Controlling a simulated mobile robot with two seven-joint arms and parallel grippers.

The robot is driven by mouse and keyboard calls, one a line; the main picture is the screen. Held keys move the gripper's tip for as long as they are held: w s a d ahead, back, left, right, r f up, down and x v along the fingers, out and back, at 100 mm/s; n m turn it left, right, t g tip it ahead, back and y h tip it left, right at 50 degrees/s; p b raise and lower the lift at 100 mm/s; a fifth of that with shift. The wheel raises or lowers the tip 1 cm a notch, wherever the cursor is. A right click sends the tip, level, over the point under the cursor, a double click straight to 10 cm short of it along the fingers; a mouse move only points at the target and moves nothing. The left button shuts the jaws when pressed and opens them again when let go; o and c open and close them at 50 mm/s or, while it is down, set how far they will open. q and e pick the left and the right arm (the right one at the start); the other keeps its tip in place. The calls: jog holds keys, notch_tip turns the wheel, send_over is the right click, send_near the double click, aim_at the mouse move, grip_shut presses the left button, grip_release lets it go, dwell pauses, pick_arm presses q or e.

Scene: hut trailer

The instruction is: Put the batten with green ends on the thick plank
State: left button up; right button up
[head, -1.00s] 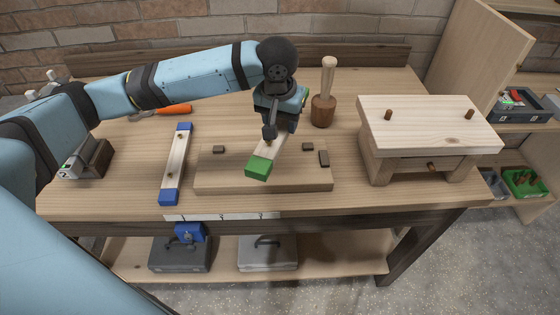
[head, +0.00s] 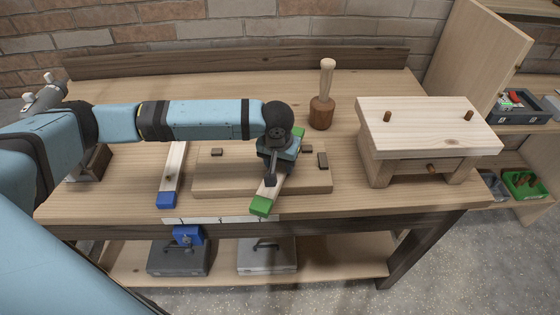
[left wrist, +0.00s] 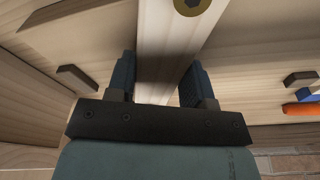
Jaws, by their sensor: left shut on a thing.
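My left gripper (head: 271,178) is shut on the batten with green ends (head: 261,205), about its middle. The batten lies across the thick plank (head: 225,180) in the picture, slanting from far right to near left. Its near green end sticks out past the plank's front edge; its far green end shows behind the gripper. I cannot tell whether the batten touches the plank. In the left wrist view the pale batten (left wrist: 172,45) runs between the two fingers (left wrist: 158,82), with a brass disc on it. My right gripper is not in view.
Small dark blocks (head: 322,160) stand on the plank. A batten with blue ends (head: 173,165) lies to its left, partly under my arm. A wooden mallet (head: 322,105) stands behind, and a small pegged wooden bench (head: 430,125) at right. The bench top (head: 350,205) between is clear.

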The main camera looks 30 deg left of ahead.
aim_at(278, 169)
pick_arm(q)
jog(key=o, duration=1)
jog(key=shift+f, duration=0.1)
notch_tip(278, 169, up, 12)
jog(key=s, duration=0.1)
jog(key=shift+s+d, duration=0.2)
jog(key=shift+s, duration=0.2)
